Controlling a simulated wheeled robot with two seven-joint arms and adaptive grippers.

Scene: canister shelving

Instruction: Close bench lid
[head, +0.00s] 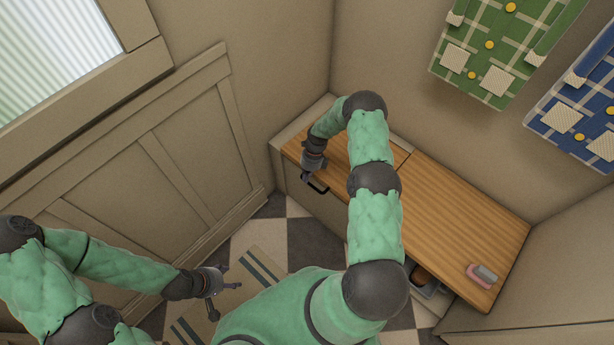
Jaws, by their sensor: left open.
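The bench lid (330,152) is the left section of the wooden bench top, and a dark seam divides it from the longer right section. It looks about level with that section; I cannot tell whether a small gap remains under its front edge. My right gripper (313,180) is at the lid's front left edge, pointing down. A dark bar shows beside its fingers, and I cannot tell whether it is a handle or a finger. My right arm hides the middle of the bench top. My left gripper (217,294) is open and empty, low over the floor, away from the bench.
A pink and grey brush-like item (482,275) lies on the bench's right end. A grey bin (428,290) with something brown shows under the bench. Green (510,45) and blue (577,117) checked hangings are on the wall. A striped mat (252,275) lies on the checkered floor.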

